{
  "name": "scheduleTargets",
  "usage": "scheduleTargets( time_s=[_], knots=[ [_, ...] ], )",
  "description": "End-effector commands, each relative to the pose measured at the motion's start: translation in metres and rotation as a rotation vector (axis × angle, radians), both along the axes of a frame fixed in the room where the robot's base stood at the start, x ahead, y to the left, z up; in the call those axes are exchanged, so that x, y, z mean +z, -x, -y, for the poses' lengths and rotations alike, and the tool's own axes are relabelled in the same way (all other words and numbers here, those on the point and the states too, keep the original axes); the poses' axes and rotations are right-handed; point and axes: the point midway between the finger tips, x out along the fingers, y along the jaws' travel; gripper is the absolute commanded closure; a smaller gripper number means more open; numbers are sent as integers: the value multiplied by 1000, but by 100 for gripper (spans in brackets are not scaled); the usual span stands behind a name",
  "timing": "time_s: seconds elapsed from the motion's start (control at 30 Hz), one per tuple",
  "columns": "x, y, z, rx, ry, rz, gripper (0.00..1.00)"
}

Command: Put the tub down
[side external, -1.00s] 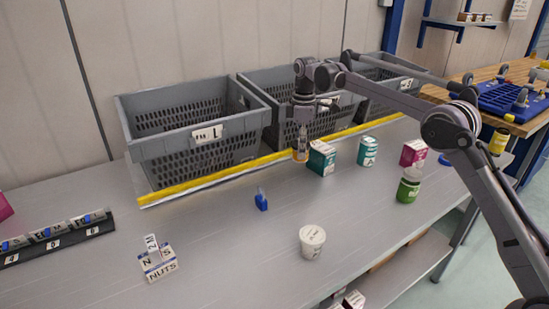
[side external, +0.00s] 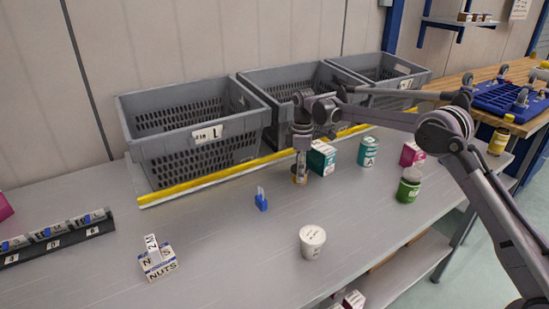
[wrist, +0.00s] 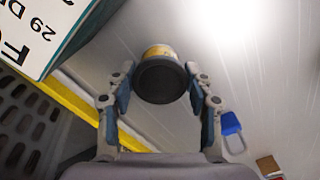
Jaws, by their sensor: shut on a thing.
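The tub (wrist: 160,80) is small, with a dark round end and a yellow-orange side. In the wrist view it sits between the two fingers of my gripper (wrist: 160,92), which is shut on it. In the side external view my gripper (side external: 300,172) points straight down, and the tub (side external: 299,180) shows small at its tips, low over the grey bench just left of a teal and white box. The fingers hide part of the tub. I cannot tell whether its underside touches the bench.
The teal box (side external: 321,158) stands close to the right of my gripper. A blue clip-like item (side external: 261,202) lies to the left, and a white cup (side external: 312,240) stands in front. Grey crates (side external: 205,150) line the back behind a yellow strip (side external: 200,182). Bench between them is clear.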

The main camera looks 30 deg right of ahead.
Motion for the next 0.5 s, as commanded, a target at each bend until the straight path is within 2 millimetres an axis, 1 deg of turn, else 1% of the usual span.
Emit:
scheduleTargets(
  time_s=[0.1, 0.13, 0.2, 0.5],
  knots=[
    [-3, 0, 0, 0, 0, 0, 83],
    [-3, 0, 0, 0, 0, 0, 42],
    [-3, 0, 0, 0, 0, 0, 25],
    [-2, 0, 0, 0, 0, 0, 25]
  ],
)
